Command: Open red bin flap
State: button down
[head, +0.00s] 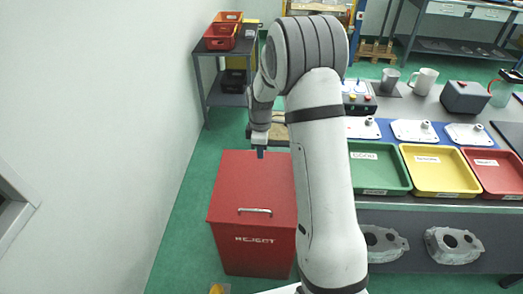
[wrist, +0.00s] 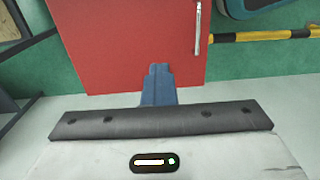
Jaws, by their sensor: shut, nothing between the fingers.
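The red bin (head: 254,251) stands on the green floor with REJECT written on its front. Its red flap (head: 250,185) lies flat and closed on top, with a silver bar handle (head: 255,211) near the front edge. My gripper (head: 261,154) points down over the far edge of the flap, away from the handle. In the wrist view the blue fingers of my gripper (wrist: 158,72) are together and empty, in front of the red flap (wrist: 120,40). The handle (wrist: 198,28) shows to the right of the fingers there. I cannot tell how high the fingertips are above the flap.
A workbench to the right carries a green tray (head: 378,168), a yellow tray (head: 440,170) and a red tray (head: 496,172). Grey castings (head: 453,245) lie below them. A grey table (head: 228,90) with red crates stands behind the bin. A white wall (head: 90,130) is on the left.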

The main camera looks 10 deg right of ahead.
jog(key=c, duration=2.1)
grip_release()
jog(key=o, duration=0.6)
notch_tip(320, 180, up, 8)
jog(key=shift+w+f, duration=0.1)
jog(key=shift+c, duration=0.3)
